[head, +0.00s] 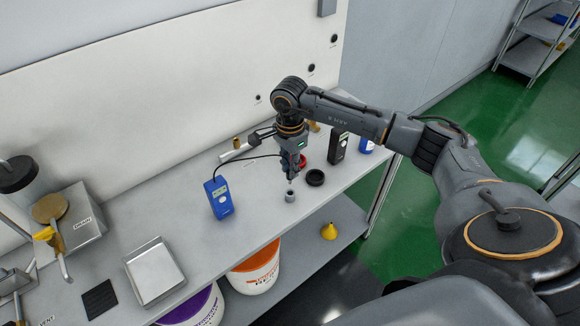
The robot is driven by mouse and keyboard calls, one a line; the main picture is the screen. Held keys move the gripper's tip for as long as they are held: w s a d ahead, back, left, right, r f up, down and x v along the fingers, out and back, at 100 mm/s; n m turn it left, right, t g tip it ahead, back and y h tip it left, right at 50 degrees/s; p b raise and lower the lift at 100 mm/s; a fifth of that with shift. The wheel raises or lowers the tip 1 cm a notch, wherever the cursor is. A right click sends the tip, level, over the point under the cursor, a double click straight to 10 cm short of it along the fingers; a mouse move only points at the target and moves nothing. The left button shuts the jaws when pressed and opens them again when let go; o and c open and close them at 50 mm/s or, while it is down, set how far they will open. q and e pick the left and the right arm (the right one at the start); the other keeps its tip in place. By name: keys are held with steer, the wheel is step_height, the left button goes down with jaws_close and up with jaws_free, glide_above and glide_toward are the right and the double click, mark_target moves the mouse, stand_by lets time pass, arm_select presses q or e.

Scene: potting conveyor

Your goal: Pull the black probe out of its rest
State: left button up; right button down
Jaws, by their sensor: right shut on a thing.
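My right gripper (290,180) reaches down over the bench and is shut on the black probe, which is mostly hidden between the fingers. A thin part of the probe (290,186) shows just below the fingertips. The rest, a small grey cylinder (290,197), stands on the bench right under it. I cannot tell whether the probe's tip is inside the rest or just above it. A blue handheld meter (219,197) stands to the left, and a black cable (248,157) runs from it toward the gripper. My left gripper is not in view.
A black ring-shaped cup (315,177), a red item (302,161) and a black device (338,147) stand close right of and behind the gripper. A metal tray (155,272) lies left on the bench (255,215). The bench's front edge is near the rest.

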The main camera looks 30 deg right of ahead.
steer(key=shift+r, duration=0.2)
stand_by(0.3)
steer(key=shift+r+p, duration=1.8)
steer(key=shift+r, duration=1.5)
